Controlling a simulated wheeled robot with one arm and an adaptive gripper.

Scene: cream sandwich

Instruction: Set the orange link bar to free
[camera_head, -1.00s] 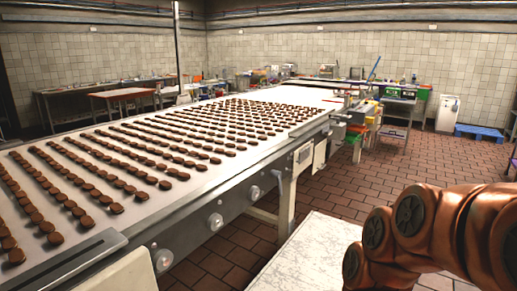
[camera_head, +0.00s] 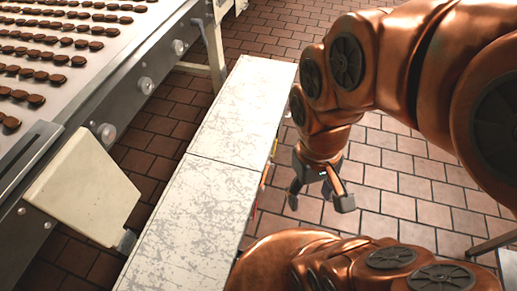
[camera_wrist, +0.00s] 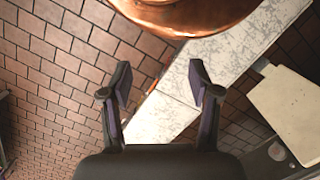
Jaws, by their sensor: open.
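My gripper (camera_head: 319,203) is open and empty in the head view, over the brick floor just right of the white worn cabinet top (camera_head: 215,155). In the wrist view my gripper (camera_wrist: 160,75) shows its two dark fingers apart with nothing between them. A small orange piece (camera_wrist: 152,87) shows there at the cabinet's edge, beyond the fingertips. I cannot tell whether it is the orange link bar. In the head view, thin yellow and red-orange bits (camera_head: 263,178) stick out along the cabinet's right side. Most of that side face is hidden.
A conveyor (camera_head: 110,60) with rows of round brown biscuits runs along the left. A cream box panel (camera_head: 82,188) juts out between it and the cabinet. A metal table edge (camera_head: 492,243) is at the lower right. Bare tiled floor (camera_head: 400,170) lies right of the cabinet.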

